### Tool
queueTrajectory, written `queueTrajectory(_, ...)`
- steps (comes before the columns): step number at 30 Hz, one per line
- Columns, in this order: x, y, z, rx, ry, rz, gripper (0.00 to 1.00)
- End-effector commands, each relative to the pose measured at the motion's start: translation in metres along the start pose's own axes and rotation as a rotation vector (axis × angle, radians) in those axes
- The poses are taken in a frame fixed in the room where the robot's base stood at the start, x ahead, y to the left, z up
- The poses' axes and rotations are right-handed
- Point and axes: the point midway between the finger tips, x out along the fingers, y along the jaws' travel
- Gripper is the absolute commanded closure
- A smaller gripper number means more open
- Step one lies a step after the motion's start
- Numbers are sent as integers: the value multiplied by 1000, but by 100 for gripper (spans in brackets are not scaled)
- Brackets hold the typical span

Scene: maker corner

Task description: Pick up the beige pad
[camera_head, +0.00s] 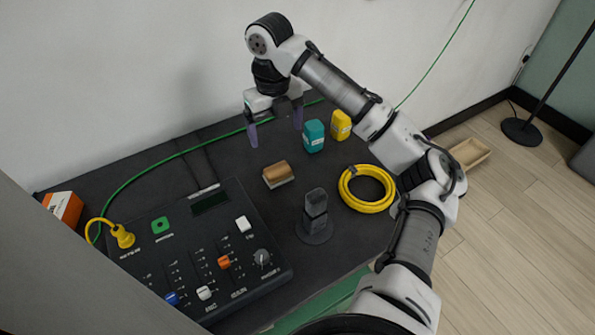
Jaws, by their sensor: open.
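A small block-like object with a brown upper part and a pale beige lower part (278,174) lies on the dark tabletop (160,195), near the middle; it looks the closest match to the beige pad. My gripper (275,130) hangs above the table, behind and above this object in the picture. Its two fingers point down and are spread apart, with nothing visible between them. The gripper does not appear to touch the object or the table.
A teal bottle (314,136) and a yellow bottle (340,125) stand right of my gripper. A coiled yellow cable (367,189), a dark upright device (315,215) and a control panel (200,255) are nearer. An orange box (64,207) is far left. A green cable (160,163) runs behind.

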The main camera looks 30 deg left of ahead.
Motion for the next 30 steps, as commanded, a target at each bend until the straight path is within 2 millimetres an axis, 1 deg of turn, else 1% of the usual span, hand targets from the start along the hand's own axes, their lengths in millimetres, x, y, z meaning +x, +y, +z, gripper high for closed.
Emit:
queueTrajectory(6, 40, 0, -1, 3, 3, 2, 11)
queueTrajectory(10, 63, 0, -1, 2, 2, 1, 11)
queueTrajectory(13, 75, 0, -1, 1, 1, 1, 11)
queueTrajectory(19, 88, 1, -2, 2, 2, 1, 11)
queueTrajectory(25, 118, 2, -4, 3, 2, 3, 11)
queueTrajectory(27, 126, 2, -4, 3, 2, 1, 11)
queueTrajectory(30, 132, 2, -4, 2, 0, 1, 11)
